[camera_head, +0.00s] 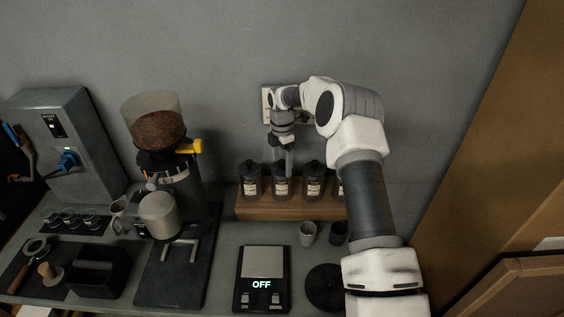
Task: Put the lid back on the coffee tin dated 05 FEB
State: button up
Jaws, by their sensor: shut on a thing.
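Several dark coffee tins with pale labels stand in a row on a wooden shelf (295,209) against the wall. The left tin (250,182) and the third tin (313,184) have dark tops; the rightmost tin (339,188) is partly behind my arm. The label dates are too small to read, so I cannot tell which is 05 FEB. My gripper (283,168) points down at the top of the second tin (281,188). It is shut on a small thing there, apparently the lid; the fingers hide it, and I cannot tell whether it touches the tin.
A scale (263,281) reading OFF is in front. Two small cups (307,234) (339,232) stand before the shelf. A dark round disc (323,289) lies beside my arm. A grinder (160,140) stands left, close to the shelf; a grey box (65,140) is farther left.

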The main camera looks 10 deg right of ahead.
dwell(0.3)
jog(key=o, duration=1)
jog(key=shift+r+p, duration=1.95)
jog(key=shift+r, duration=1.6)
grip_shut()
